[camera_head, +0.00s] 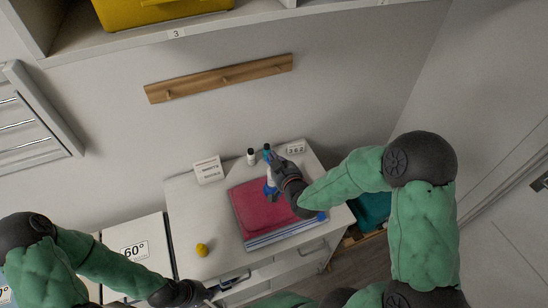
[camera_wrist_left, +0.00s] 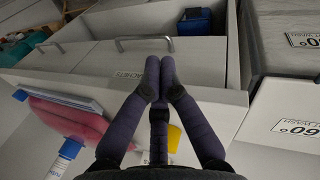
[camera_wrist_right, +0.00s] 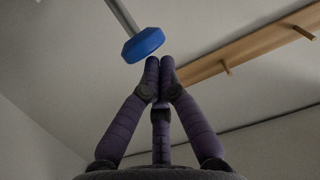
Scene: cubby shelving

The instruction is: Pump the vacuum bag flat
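The pink-red vacuum bag (camera_head: 258,208) lies on the white cabinet top, with a blue-and-white edge along its front. A blue-and-white pump (camera_head: 269,188) stands at the bag, partly hidden by my right gripper (camera_head: 272,160). Bag (camera_wrist_left: 75,122) and pump (camera_wrist_left: 66,152) also show in the left wrist view. In the right wrist view, a blue knob (camera_wrist_right: 143,45) on a grey rod sits just past my right fingertips (camera_wrist_right: 160,68); contact is unclear. Those fingers are together, with nothing seen between them. My left gripper (camera_wrist_left: 160,75) is shut and empty near the cabinet's front drawers.
A yellow object (camera_head: 202,250) sits left of the bag. Small bottles (camera_head: 251,157), a white sign (camera_head: 208,170) and a number display (camera_head: 296,147) stand at the back. A wooden peg rail (camera_head: 220,78) is on the wall. An open drawer (camera_wrist_left: 195,55) holds a blue item.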

